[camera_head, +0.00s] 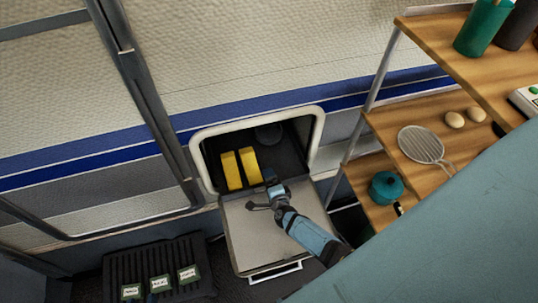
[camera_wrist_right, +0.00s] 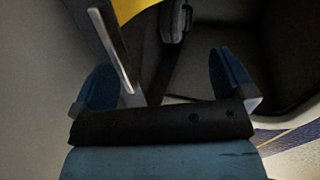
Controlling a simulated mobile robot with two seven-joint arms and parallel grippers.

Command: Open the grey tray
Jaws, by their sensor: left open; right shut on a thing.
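The grey tray (camera_head: 240,232) is a flat metal panel below a white-framed opening in the wall. It lies lowered outward, with a pale handle (camera_head: 275,271) along its near edge. In the right wrist view, my right gripper (camera_wrist_right: 162,65) shows two blue fingers spread wide. A slanted grey metal strip (camera_wrist_right: 113,50) shows between them; what the fingers bear on is unclear.
Two yellow blocks (camera_head: 240,168) stand inside the dark compartment; yellow (camera_wrist_right: 128,8) also shows in the wrist view. Wooden shelves (camera_head: 395,120) with a teal pot (camera_head: 386,187) and a strainer (camera_head: 421,144) stand at right. A black ribbed crate (camera_head: 120,268) with labelled packets lies lower left.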

